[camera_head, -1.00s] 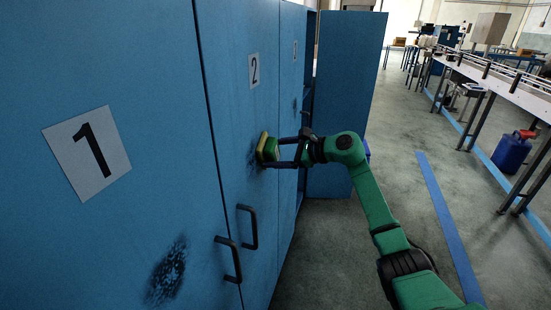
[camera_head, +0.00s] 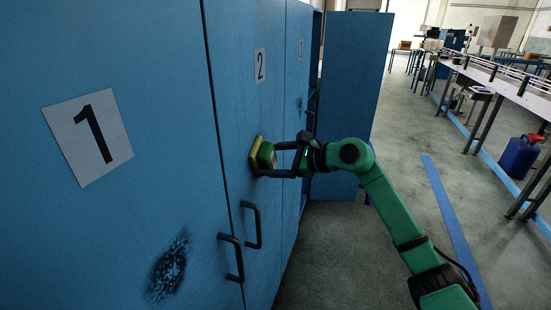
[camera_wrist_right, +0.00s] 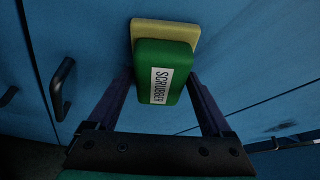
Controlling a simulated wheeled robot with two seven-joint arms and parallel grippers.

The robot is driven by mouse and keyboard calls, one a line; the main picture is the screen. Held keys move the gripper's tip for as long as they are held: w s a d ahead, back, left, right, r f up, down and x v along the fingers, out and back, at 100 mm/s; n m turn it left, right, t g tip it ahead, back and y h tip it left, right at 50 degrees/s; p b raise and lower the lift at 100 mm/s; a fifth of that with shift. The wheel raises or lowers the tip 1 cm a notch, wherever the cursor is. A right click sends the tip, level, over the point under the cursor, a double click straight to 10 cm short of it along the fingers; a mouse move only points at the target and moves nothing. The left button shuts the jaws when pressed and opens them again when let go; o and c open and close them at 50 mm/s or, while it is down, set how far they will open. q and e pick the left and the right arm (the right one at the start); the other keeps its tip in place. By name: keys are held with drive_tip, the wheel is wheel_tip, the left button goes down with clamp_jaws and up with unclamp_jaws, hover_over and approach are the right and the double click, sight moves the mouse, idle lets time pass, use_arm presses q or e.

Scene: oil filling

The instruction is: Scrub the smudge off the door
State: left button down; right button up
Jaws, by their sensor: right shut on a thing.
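My right gripper (camera_head: 272,158) is shut on the green scrubber (camera_head: 265,155), whose yellow pad (camera_head: 254,157) faces door 2 (camera_head: 232,110) and seems to touch it. In the right wrist view, the fingers (camera_wrist_right: 158,103) flank the green body (camera_wrist_right: 178,60), which is labelled SCRUBBER, and the yellow pad (camera_wrist_right: 150,32) lies against the blue surface. No clear dark smudge shows on door 2 around the scrubber; the surface behind the pad is hidden. My left gripper is out of view.
Two black handles (camera_head: 232,258) (camera_head: 253,225) stick out below the scrubber. A blue panel (camera_head: 350,100) stands open beyond door 3. The floor (camera_head: 340,260) right of the doors is clear. A conveyor (camera_head: 515,85) and blue can (camera_head: 520,155) are farther right.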

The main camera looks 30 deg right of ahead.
sight(263, 158)
drive_tip(key=shift+s+a+f+b, duration=0.1)
drive_tip(key=shift+s+a+b, duration=0.7)
drive_tip(key=shift+s+a, duration=0.7)
drive_tip(key=shift+a, duration=0.15)
drive_tip(key=shift+r+p, duration=1)
drive_tip(key=shift+r, duration=0.6)
drive_tip(key=shift+w+d+f, duration=0.1)
drive_tip(key=shift+w+d, duration=1.2)
drive_tip(key=shift+d, duration=0.15)
drive_tip(key=shift+w+d, duration=1.3)
drive_tip(key=shift+d, duration=0.15)
drive_tip(key=w+d+p, duration=0.1)
drive_tip(key=w+d, duration=0.1)
drive_tip(key=shift+w+d+p, duration=0.25)
drive_tip(key=shift+d+p, duration=0.05)
drive_tip(key=shift+d, duration=0.05)
drive_tip(key=s+d+b, duration=0.4)
drive_tip(key=b, duration=0.1)
drive_tip(key=shift+s, duration=0.2)
